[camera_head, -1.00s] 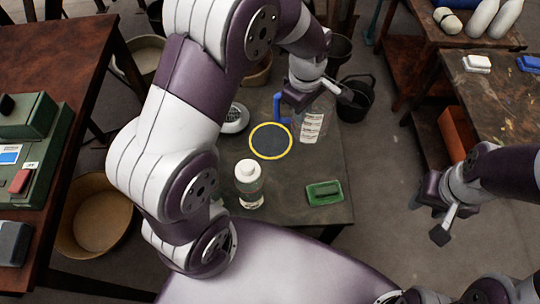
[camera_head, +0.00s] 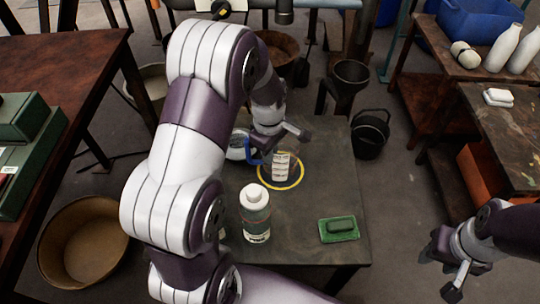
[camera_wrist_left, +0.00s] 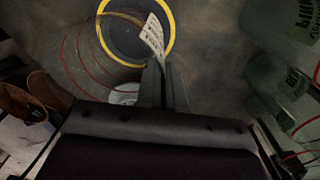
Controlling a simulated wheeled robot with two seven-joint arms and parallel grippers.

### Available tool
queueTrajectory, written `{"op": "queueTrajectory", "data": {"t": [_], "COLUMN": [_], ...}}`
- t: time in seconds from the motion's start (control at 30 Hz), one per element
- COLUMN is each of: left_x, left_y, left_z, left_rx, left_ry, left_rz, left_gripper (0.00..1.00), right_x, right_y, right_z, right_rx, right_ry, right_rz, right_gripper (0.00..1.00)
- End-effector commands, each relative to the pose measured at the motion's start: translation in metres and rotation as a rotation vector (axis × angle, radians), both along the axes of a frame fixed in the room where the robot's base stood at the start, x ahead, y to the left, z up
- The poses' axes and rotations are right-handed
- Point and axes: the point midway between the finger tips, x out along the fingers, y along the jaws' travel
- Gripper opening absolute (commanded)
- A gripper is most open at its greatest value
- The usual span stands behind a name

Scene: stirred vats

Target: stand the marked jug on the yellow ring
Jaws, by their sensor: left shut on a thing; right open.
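The marked jug (camera_head: 281,165) is clear, with a white printed label and a blue handle. It shows in the left wrist view (camera_wrist_left: 152,36) as a see-through body with red lines. My left gripper (camera_head: 262,150) is shut on the jug at its handle side. The yellow ring (camera_head: 298,180) lies on the dark table, and the jug overlaps it in the head view. In the left wrist view the ring (camera_wrist_left: 170,50) is partly behind the jug. I cannot tell whether the jug's base touches the table. My right gripper (camera_head: 456,276) is open and empty, off the table's right side.
A white-capped bottle (camera_head: 256,215) stands in front of the ring. A green sponge dish (camera_head: 339,229) lies at the table's front right. A round white item (camera_head: 238,146) is partly hidden behind my left arm. A black bucket (camera_head: 370,135) stands beyond the table's right edge.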

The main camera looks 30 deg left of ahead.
Motion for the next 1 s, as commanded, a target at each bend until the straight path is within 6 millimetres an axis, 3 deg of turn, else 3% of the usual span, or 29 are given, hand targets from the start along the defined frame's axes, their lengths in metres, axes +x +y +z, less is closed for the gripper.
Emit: {"op": "queueTrajectory", "data": {"t": [0.27, 0.3, 0.37, 0.67, 0.77, 1.0], "left_x": [0.0, 0.0, 0.0, 0.0, 0.001, -0.001], "left_y": [0.0, 0.0, 0.0, 0.0, 0.0, 0.0], "left_z": [-0.001, -0.001, -0.001, 0.002, 0.019, 0.085], "left_rx": [0.0, 0.0, 0.0, 0.0, 0.0, 0.0], "left_ry": [-0.001, -0.001, -0.001, -0.001, -0.003, -0.004], "left_rz": [0.0, 0.0, 0.0, 0.0, 0.0, 0.0], "left_gripper": [0.0, 0.17, 0.33, 0.33, 0.33, 0.33], "right_x": [0.0, 0.0, 0.0, 0.0, 0.0, 0.0], "right_y": [0.0, 0.0, 0.0, 0.0, 0.0, 0.0], "right_z": [0.002, 0.002, 0.002, 0.002, 0.011, 0.038], "right_rx": [0.0, 0.0, 0.0, 0.0, 0.0, 0.0], "right_ry": [-0.001, -0.001, -0.001, -0.001, -0.001, -0.001], "right_rz": [0.0, 0.0, 0.0, 0.0, 0.0, 0.0], "right_gripper": [0.43, 0.43, 0.43, 0.43, 0.43, 0.43]}}
